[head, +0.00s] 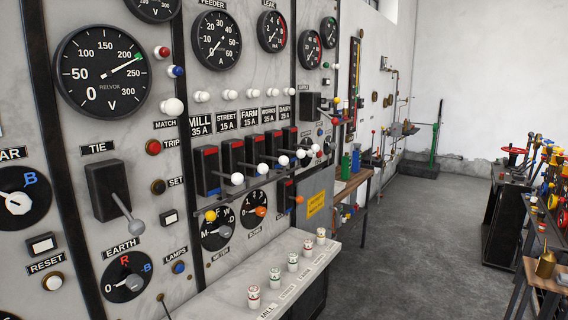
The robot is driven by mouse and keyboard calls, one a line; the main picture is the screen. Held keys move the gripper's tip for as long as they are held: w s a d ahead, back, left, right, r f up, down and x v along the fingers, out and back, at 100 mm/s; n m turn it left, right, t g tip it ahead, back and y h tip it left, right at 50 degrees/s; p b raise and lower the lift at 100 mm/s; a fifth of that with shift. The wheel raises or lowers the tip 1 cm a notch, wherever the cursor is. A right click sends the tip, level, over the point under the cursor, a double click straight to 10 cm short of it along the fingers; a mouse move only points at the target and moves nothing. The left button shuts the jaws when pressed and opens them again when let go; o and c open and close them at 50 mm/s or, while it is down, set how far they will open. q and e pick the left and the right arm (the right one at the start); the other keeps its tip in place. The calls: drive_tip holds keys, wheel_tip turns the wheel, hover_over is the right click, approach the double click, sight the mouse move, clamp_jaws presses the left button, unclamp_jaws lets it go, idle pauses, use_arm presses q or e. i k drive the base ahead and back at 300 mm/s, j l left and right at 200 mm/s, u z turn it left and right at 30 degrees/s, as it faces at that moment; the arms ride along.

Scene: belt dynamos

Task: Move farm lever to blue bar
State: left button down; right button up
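The FARM 15 A label (249,118) is third in the row of feeder labels on the marble panel. Below it is the farm switch, a dark box (254,152) with a red bar (254,142) at its top. The farm lever (283,160) ends in a white knob and sticks out from the lower part of the box. No blue bar can be made out on this switch; its lower part is small and partly covered by neighbouring levers. Neither of my grippers is in view.
Similar levers flank it closely: street (262,168) on the left, works (300,154) on the right. A pale ledge (240,302) with white fuse holders juts out below. A large TIE lever (127,213) projects at left. Open floor (410,250) lies to the right.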

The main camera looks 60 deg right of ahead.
sight(283, 160)
drive_tip(key=z, duration=1.9)
